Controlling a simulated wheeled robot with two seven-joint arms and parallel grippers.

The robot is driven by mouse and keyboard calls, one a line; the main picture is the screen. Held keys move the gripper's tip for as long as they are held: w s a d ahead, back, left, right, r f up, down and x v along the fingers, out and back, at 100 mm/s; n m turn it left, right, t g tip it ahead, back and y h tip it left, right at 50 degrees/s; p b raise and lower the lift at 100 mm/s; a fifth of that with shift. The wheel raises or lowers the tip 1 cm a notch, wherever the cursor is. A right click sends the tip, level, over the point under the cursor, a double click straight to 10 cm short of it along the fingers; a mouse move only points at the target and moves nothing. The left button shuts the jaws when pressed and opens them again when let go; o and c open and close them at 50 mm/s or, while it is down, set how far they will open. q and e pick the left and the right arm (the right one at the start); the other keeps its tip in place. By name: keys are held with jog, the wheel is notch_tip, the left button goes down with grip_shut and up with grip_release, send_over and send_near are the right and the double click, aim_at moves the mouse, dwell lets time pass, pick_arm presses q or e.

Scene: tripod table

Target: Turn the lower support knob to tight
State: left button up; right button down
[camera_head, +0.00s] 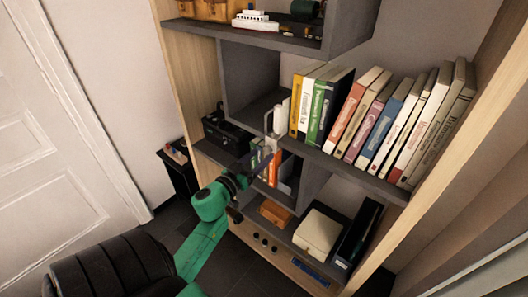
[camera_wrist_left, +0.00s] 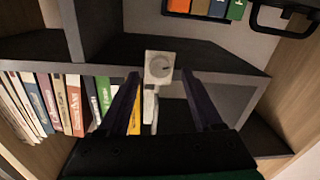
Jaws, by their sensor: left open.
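A small white device (camera_head: 275,121) stands at the front edge of the middle shelf, left of a row of books. In the left wrist view the white device (camera_wrist_left: 159,67) shows a square head with a round grey knob-like face and a pale stem. I cannot tell whether this face is the lower support knob, nor how tight it is. My left gripper (camera_head: 266,152) reaches up from below, close to the device. In the left wrist view the left gripper (camera_wrist_left: 165,98) is open, its dark fingers on either side of the stem, with visible gaps. My right gripper is not in view.
The books (camera_head: 370,120) fill the shelf right of the device. Orange and white binders (camera_head: 273,166) stand below it, near my gripper. A black case (camera_head: 228,131) lies to the left. A white box (camera_head: 318,231) sits lower. Dark floor is free beside the door.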

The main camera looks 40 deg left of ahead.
aim_at(268, 149)
pick_arm(q)
jog(key=w, duration=0.2)
jog(key=shift+w+a, duration=0.1)
jog(key=shift+w, duration=0.2)
grip_shut()
